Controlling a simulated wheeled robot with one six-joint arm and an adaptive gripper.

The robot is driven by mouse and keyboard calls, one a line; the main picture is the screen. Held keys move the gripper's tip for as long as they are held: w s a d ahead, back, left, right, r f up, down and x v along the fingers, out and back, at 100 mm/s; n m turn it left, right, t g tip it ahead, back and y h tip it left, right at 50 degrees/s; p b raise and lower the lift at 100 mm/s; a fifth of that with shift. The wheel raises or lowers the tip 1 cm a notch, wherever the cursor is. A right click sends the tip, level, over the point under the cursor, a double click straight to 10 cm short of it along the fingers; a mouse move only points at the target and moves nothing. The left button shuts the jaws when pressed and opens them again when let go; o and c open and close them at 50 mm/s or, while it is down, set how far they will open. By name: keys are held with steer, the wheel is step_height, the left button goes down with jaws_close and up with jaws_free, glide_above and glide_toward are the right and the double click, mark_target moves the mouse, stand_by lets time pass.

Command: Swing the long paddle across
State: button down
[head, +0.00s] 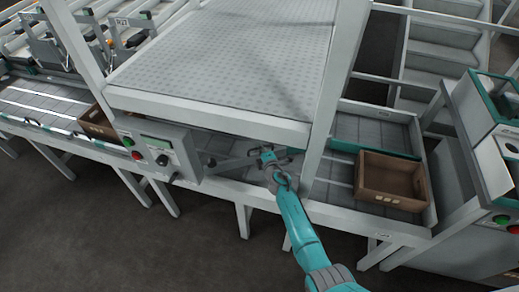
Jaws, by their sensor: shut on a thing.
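The long paddle (233,161) looks like a thin grey bar lying across the conveyor under the raised deck. Its left end is near the control box and its right part runs to my gripper. My gripper (267,156) is at the end of my teal arm, in the gap under the deck, and is shut on the paddle. The fingertips are small here, and the exact contact is hard to make out. The deck above hides what lies farther back on the conveyor.
A brown crate (390,181) stands on the conveyor's right end, beside a teal strip (372,151). Another brown crate (97,123) is at the left. The control box (158,150) and a white deck post (330,95) flank my gripper. The raised deck (225,50) overhangs it.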

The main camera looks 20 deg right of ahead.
steer(key=shift+w+r, duration=0.1)
steer(key=shift+w, duration=0.05)
steer(key=c, duration=1.2)
jaws_free()
